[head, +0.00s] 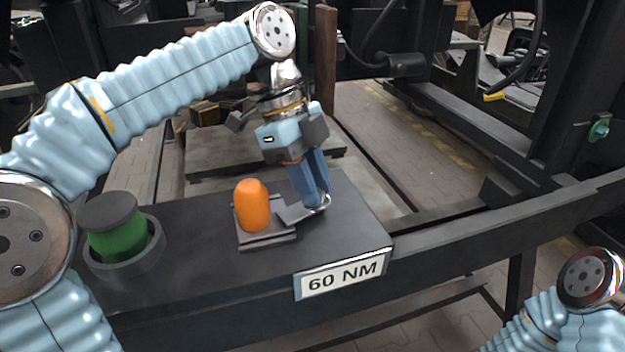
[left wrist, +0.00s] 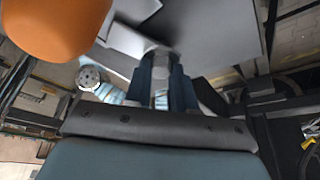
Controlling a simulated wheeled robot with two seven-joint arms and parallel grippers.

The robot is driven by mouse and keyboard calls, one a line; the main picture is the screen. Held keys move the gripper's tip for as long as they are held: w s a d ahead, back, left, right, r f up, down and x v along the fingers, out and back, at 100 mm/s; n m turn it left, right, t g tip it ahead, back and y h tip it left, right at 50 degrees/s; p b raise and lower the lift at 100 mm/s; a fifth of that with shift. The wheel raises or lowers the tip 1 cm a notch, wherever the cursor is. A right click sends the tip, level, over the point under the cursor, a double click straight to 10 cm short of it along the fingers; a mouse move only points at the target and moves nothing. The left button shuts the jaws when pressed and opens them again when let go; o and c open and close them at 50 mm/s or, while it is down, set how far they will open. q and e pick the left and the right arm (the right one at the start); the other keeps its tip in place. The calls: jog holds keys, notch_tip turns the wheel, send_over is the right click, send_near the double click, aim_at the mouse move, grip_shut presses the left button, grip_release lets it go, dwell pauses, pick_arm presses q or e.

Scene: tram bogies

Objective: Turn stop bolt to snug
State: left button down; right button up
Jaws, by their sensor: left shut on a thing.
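My left gripper (head: 317,203) points down at the dark bench top, its two blue fingers shut on a small silver round piece, which I take to be the stop bolt (head: 327,201). The fingers hide most of it. In the left wrist view the stop bolt (left wrist: 158,54) shows as a grey round end between the fingertips (left wrist: 160,75). A flat grey plate (head: 293,213) reaches from beside the orange rounded block (head: 253,206) to the fingertips. My right gripper is out of view; only part of that arm shows at the lower right.
The orange block stands upright in a grey holder (head: 268,239) left of the gripper. A green cylinder with a dark cap (head: 118,228) sits in a round dark cup at the left. A "60 NM" sign (head: 342,276) is on the bench's front edge. The bench's right end is clear.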

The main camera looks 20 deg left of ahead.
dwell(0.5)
pick_arm(q)
jog(key=c, duration=0.9)
grip_release()
jog(key=shift+c, duration=0.2)
jog(key=v, duration=0.7)
jog(key=shift+r, duration=0.2)
jog(key=shift+a, duration=0.1)
